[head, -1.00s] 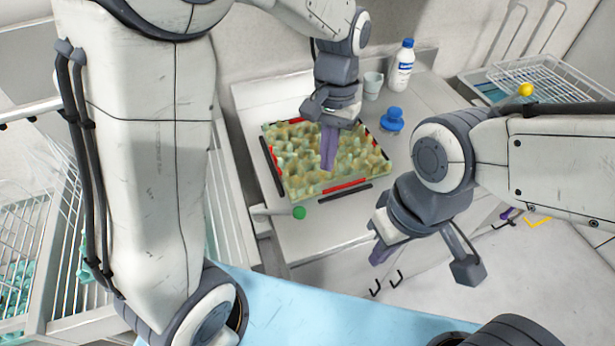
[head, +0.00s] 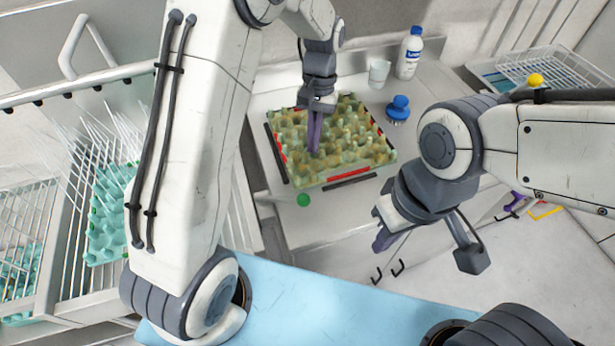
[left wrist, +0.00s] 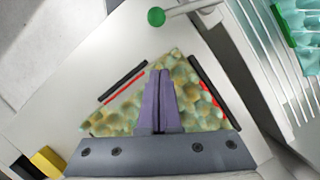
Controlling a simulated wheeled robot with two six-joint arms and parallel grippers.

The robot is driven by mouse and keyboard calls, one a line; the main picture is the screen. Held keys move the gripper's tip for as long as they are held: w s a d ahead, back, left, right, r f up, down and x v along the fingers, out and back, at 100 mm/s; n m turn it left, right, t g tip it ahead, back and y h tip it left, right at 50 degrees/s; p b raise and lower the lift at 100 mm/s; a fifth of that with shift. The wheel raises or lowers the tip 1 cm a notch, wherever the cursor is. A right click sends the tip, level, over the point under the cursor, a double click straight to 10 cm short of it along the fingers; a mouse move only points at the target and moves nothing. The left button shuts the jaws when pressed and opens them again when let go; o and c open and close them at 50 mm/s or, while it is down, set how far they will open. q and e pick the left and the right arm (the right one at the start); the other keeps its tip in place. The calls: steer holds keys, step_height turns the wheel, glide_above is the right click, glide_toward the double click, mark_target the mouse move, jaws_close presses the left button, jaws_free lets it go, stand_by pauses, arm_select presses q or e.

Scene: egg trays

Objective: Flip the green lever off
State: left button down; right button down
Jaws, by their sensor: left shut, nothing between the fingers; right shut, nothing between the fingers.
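The green lever knob (head: 303,200) sits on a pale arm at the front left of the work surface, near the egg tray's front corner. In the left wrist view the green knob (left wrist: 156,17) is at the top, with its pale lever arm (left wrist: 195,8) reaching right. My left gripper (head: 314,148) is shut and empty, with purple fingers pointing down over the egg tray (head: 350,172), behind the knob and apart from it. Its closed fingers also show in the left wrist view (left wrist: 159,75). My right gripper (head: 380,240) is shut and empty, right of the knob and apart from it.
A blue-topped stamp-like object (head: 398,108), a clear cup (head: 379,73) and a white bottle (head: 409,53) stand at the back right. Red and black strips border the egg tray. Wire racks with teal trays (head: 108,215) stand on the left.

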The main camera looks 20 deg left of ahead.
mark_target(281, 199)
arm_select(q)
steer(key=s+f+p, duration=0.1)
steer(key=f, duration=0.1)
steer(key=s+f, duration=0.2)
steer(key=s+f+p, duration=0.1)
steer(key=s+f, duration=0.1)
steer(key=shift+d+f+p, duration=0.1)
steer(key=shift+f+p, duration=0.15)
steer(key=shift+p, duration=0.05)
steer(key=shift+s+f, duration=0.25)
steer(key=shift+s, duration=0.25)
steer(key=shift+d, duration=0.1)
